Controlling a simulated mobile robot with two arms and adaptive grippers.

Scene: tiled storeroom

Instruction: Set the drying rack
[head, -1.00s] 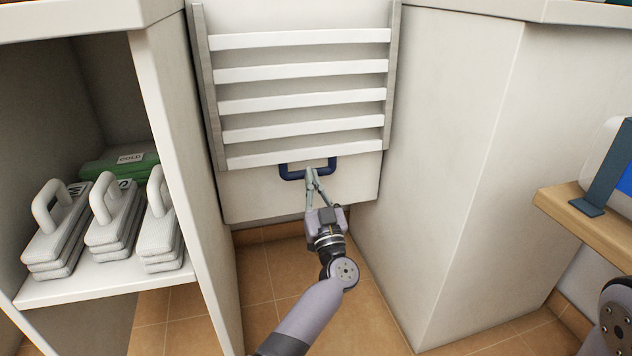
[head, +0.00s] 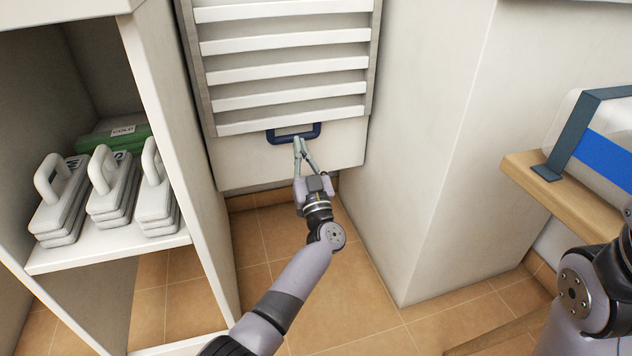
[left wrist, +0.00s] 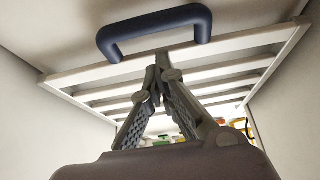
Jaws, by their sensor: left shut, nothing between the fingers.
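The drying rack (head: 285,86), a white panel with slats between grey side rails, stands upright against the wall between two white cabinets. A dark blue handle (head: 293,133) sits at its lower edge; the left wrist view shows the handle (left wrist: 155,30) above my gripper. My left gripper (head: 298,142) is just below the handle in the head view, its fingertips together and empty. In the left wrist view the fingertips (left wrist: 161,62) are below the handle's bar; whether they touch it I cannot tell. Only part of my right arm shows at the lower right, without its gripper.
An open shelf (head: 110,238) at the left holds white handled blocks (head: 112,188) and a green pack (head: 113,137). A white cabinet side (head: 425,150) stands close on the right. A wooden ledge (head: 560,190) holds a white and blue container (head: 603,150). Tiled floor lies open below.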

